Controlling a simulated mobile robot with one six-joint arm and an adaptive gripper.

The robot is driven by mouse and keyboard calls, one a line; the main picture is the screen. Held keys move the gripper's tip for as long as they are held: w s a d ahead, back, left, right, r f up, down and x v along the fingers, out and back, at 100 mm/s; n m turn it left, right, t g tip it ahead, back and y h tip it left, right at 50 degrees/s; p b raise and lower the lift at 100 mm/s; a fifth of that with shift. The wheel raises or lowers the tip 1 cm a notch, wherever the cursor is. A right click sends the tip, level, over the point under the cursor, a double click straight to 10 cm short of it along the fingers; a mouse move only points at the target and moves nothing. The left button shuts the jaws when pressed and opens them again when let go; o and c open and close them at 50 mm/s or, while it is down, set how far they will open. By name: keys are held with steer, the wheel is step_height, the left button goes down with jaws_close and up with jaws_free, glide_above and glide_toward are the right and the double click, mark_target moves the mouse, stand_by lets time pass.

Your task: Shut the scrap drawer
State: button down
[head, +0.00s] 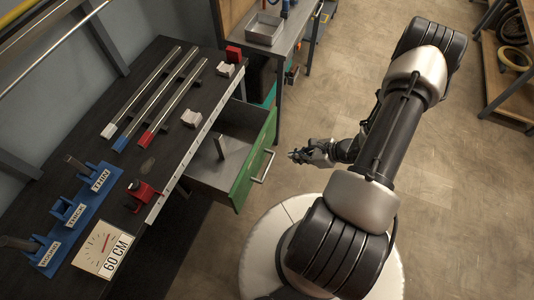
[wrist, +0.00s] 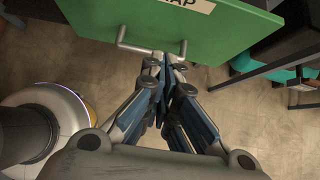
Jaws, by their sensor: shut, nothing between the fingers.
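The scrap drawer stands open below the right side of the workbench, with its green front (head: 241,181) pulled out and its grey inside (head: 205,165) showing. A short metal piece (head: 219,147) stands in it. The drawer's silver handle (head: 264,168) is on the outer face. My gripper (head: 291,155) is shut and empty, to the right of the handle with a small gap in the head view. In the wrist view, the shut fingertips (wrist: 166,58) overlap the right part of the handle (wrist: 135,47) below the green front (wrist: 180,28); touching cannot be told.
The black workbench (head: 80,135) holds several metal tubes (head: 152,88), blue labelled holders (head: 93,185), a red clamp (head: 141,192) and a 60 CM sign (head: 104,245). A second table (head: 270,48) with a metal tray stands behind. The floor (head: 440,190) right of my arm is clear.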

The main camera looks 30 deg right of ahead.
steer(key=b, duration=0.3)
glide_toward(259, 156)
step_height(259, 156, down, 3)
steer(key=s, duration=0.1)
steer(key=shift+w+a+b, duration=0.2)
steer(key=shift+w+a, duration=0.4)
steer(key=shift+w, duration=0.2)
steer(key=shift+w+a+b, duration=0.15)
steer(key=shift+w+a, duration=0.4)
steer(key=shift+w, duration=0.2)
steer(key=shift+w, duration=0.1)
